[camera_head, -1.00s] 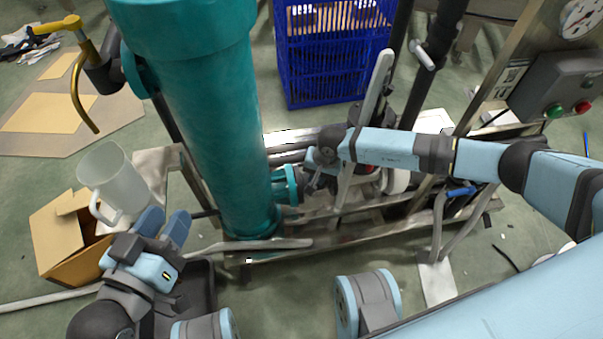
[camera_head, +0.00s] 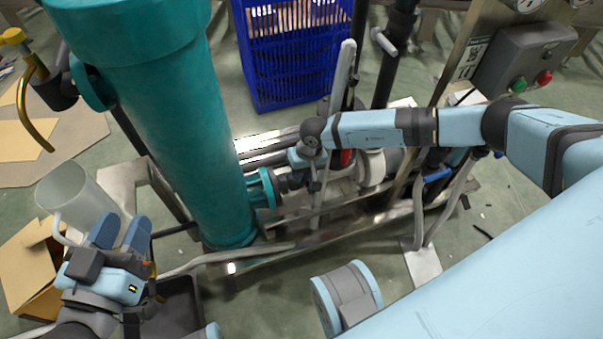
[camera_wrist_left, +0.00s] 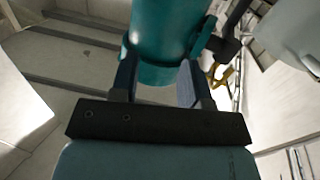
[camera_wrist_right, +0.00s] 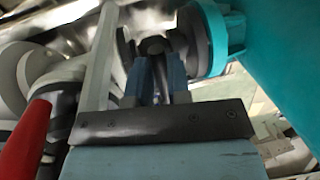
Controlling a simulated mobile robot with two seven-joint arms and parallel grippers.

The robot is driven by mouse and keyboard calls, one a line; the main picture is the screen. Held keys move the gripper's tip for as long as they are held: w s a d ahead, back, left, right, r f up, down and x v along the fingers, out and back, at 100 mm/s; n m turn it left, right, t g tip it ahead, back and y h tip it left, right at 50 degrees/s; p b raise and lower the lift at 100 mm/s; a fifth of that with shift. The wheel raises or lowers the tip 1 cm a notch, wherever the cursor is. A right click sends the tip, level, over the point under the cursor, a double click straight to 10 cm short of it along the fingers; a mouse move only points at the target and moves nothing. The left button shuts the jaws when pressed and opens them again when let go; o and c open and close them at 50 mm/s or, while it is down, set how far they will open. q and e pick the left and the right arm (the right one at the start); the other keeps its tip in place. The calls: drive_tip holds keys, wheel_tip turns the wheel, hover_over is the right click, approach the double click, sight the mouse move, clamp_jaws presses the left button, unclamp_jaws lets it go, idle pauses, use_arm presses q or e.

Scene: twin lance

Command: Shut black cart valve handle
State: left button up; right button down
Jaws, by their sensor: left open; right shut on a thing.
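The black valve handle (camera_wrist_right: 155,45) shows as a dark piece at my right gripper's fingertips in the right wrist view, beside the teal flange (camera_wrist_right: 203,38). My right gripper (camera_head: 298,172) is at the valve, to the right of the teal flange (camera_head: 263,188) in the head view. Its two blue fingers (camera_wrist_right: 160,78) are close together, shut on the dark handle. The handle's exact angle is hard to tell, as my wrist covers much of it in the head view. My left gripper (camera_head: 120,232) is open and empty, in front of the teal tank, with its fingers apart.
The tall teal tank (camera_head: 165,110) stands left of the valve on the metal cart frame (camera_head: 330,228). A pale upright bar (camera_head: 342,75) and a red handle (camera_wrist_right: 25,140) are close to my right gripper. A translucent jug (camera_head: 75,195) and cardboard box (camera_head: 28,265) stand near my left gripper.

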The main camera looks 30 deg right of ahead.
drive_tip(key=c, duration=1.1)
unclamp_jaws()
use_arm(q)
drive_tip(key=shift+f, duration=0.2)
drive_tip(key=shift+s, duration=0.1)
use_arm(e)
wheel_tip(320, 180, up, 9)
drive_tip(key=p, duration=0.3)
drive_tip(key=shift+f+p, duration=0.15)
drive_tip(key=shift+p, duration=0.15)
use_arm(q)
wheel_tip(320, 180, up, 6)
drive_tip(key=s+n+t+p, duration=0.1)
drive_tip(key=n+p, duration=0.1)
drive_tip(key=p, duration=0.1)
drive_tip(key=shift+d+r+t, duration=0.15)
drive_tip(key=shift+r+t, duration=0.05)
drive_tip(key=shift+t, duration=0.1)
use_arm(e)
wheel_tip(320, 180, up, 11)
drive_tip(key=shift+r, duration=0.15)
use_arm(q)
drive_tip(key=shift+s, duration=0.1)
